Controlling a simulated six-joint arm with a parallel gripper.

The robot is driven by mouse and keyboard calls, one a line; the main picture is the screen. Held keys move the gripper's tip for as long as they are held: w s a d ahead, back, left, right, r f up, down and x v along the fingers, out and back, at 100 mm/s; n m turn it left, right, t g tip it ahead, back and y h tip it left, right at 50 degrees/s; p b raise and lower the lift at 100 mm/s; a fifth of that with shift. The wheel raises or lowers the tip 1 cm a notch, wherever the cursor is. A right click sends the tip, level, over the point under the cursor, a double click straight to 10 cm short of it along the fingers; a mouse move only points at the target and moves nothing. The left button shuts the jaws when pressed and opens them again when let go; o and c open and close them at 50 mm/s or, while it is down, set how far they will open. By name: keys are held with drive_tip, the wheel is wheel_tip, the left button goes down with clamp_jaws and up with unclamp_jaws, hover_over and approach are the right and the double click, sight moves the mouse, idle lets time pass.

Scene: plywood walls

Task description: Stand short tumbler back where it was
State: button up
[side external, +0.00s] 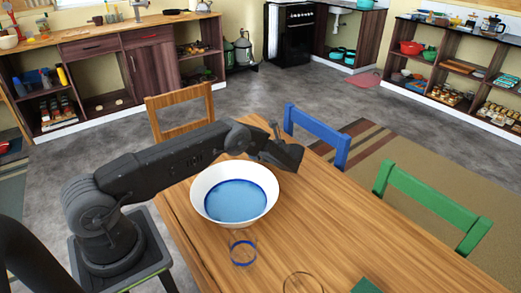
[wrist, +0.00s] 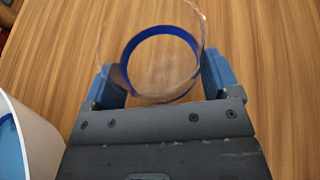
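In the wrist view a clear short tumbler (wrist: 184,40) with a blue ring at its base lies between the fingers of my gripper (wrist: 164,75). The fingers sit against both sides of the glass, which looks held over bare wood. Its height above the table cannot be told. In the side view my gripper (side external: 284,152) is just beyond the right rim of the white bowl; the fingers and the held glass are hidden there. Another clear glass with a blue ring (side external: 242,250) stands on the table in front of the bowl.
A large white bowl (side external: 205,185) with a blue inside stands on the wooden table (side external: 340,240); its edge shows in the wrist view (wrist: 30,125). A clear round rim (side external: 303,283) and a green item (side external: 366,286) are at the near edge. The right half of the table is clear.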

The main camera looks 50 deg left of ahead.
drive_tip(key=shift+o, duration=1.3)
drive_tip(key=shift+r, duration=0.1)
